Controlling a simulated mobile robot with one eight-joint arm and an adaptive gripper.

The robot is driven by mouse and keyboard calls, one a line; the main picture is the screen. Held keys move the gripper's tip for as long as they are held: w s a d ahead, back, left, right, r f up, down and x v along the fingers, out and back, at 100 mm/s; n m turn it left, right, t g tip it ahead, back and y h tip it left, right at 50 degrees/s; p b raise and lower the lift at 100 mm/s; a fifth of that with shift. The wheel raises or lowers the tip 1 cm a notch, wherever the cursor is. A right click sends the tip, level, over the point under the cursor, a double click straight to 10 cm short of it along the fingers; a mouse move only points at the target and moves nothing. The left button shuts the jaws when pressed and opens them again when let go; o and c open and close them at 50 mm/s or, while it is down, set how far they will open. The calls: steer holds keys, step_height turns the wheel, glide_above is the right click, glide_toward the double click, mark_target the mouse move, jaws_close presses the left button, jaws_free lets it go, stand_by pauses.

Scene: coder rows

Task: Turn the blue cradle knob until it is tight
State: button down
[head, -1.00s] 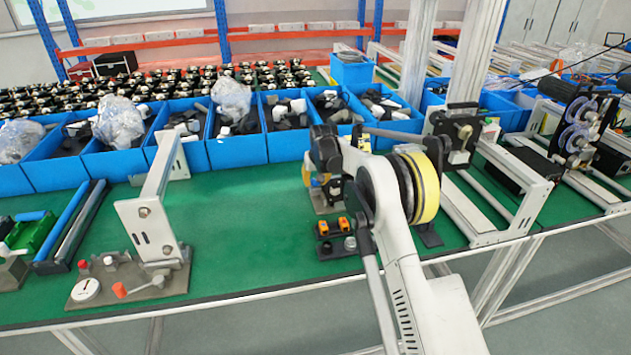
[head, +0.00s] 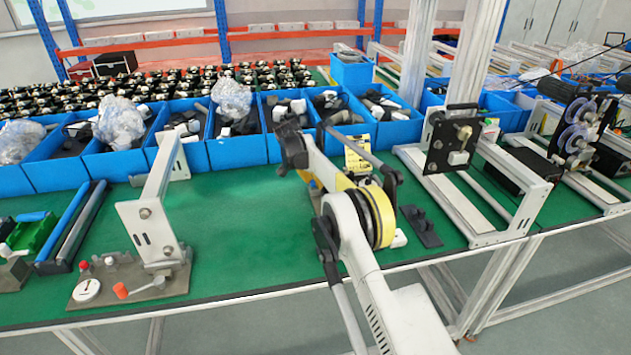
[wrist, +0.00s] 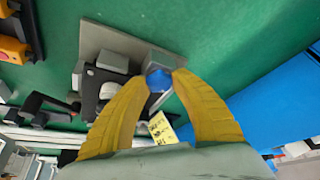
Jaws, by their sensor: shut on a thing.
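The blue knob (wrist: 158,79) shows in the wrist view between the yellow fingertips of my gripper (wrist: 161,77). The gripper is shut on it, one finger at each side. The knob sits against a grey block of the cradle fixture, which has a grey base plate (wrist: 112,38) and a black part beside the fingers. The left finger covers part of the fixture. In the head view my arm hides the knob and most of the fixture, and I cannot make out the fingertips there.
Orange-and-black parts (wrist: 14,46) lie left of the fixture in the wrist view. A yellow label (head: 357,155) stands behind my arm. A row of blue bins (head: 238,152) lines the back. A metal fixture (head: 155,230) stands left, with clear green table (head: 235,220) between.

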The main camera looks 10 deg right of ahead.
steer(key=c, duration=1.2)
jaws_free()
steer(key=shift+o, duration=0.2)
steer(key=n, duration=0.2)
steer(key=n+t+y+b, duration=0.1)
steer(key=n, duration=0.1)
steer(key=shift+s+d, duration=0.1)
steer(key=shift+d, duration=0.1)
steer(key=n+y, duration=0.1)
steer(key=n, duration=0.2)
steer(key=n+y, duration=0.2)
steer(key=n, duration=0.1)
steer(key=shift+t, duration=0.4)
steer(key=n+y, duration=0.1)
steer(key=n, duration=0.1)
steer(key=n+y, duration=0.1)
steer(key=n, duration=0.2)
steer(key=shift+d+n+g, duration=0.2)
steer(key=shift+n+g, duration=0.1)
steer(key=n+y, duration=0.1)
steer(key=n, duration=0.1)
steer(key=n+g+y+p, duration=0.1)
steer(key=n, duration=0.2)
steer(key=shift+a+g, duration=0.1)
steer(key=shift+g, duration=0.2)
